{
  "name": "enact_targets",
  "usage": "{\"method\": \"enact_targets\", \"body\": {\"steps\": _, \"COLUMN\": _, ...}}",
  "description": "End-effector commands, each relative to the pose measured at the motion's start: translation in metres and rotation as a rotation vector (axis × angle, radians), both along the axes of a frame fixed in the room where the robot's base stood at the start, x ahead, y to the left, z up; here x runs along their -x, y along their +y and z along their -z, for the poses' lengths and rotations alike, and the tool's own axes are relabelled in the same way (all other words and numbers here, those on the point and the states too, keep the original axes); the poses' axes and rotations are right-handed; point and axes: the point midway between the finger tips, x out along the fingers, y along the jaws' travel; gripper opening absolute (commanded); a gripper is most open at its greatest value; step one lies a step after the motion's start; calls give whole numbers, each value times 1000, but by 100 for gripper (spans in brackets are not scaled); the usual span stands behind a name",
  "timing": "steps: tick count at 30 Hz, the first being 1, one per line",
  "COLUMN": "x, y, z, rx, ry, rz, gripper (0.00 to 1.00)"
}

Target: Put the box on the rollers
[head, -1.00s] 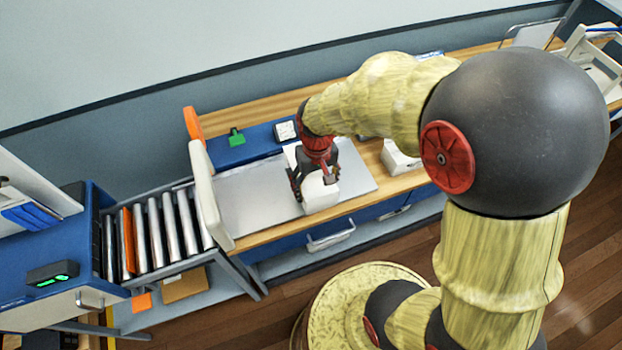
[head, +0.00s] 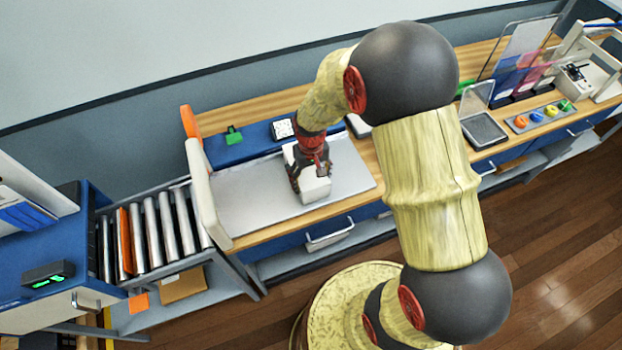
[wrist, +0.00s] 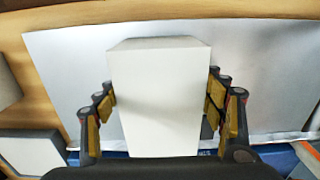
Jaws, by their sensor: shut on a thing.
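A white box (wrist: 158,95) is between the fingers of my gripper (wrist: 160,115) in the wrist view, with finger pads on both sides. In the head view my gripper (head: 308,175) is shut on the white box (head: 315,190), over the metal plate (head: 250,199) on the bench. I cannot tell whether the box touches the plate. The rollers (head: 170,230) are at the left, a row of grey cylinders in a frame with an orange bar across them. They are apart from the box.
A raised white panel (head: 203,190) with an orange end stands between the plate and the rollers. A blue machine (head: 50,260) is left of the rollers. A grey tray (head: 483,130) and coloured rings lie at the right of the bench.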

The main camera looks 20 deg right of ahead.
Motion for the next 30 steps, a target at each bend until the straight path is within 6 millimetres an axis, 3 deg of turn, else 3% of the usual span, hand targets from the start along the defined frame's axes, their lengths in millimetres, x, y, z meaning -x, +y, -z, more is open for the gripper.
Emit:
{"method": "enact_targets", "body": {"steps": 8, "x": 0, "y": 0, "z": 2, "rx": 0, "ry": -1, "rz": 0, "gripper": 42}}
{"method": "enact_targets", "body": {"steps": 9, "x": 0, "y": 0, "z": 3, "rx": 0, "ry": -1, "rz": 0, "gripper": 70}}
{"method": "enact_targets", "body": {"steps": 18, "x": 0, "y": 0, "z": 2, "rx": 0, "ry": -1, "rz": 0, "gripper": 87}}
{"method": "enact_targets", "body": {"steps": 30, "x": 0, "y": 0, "z": -2, "rx": 0, "ry": -1, "rz": 0, "gripper": 87}}
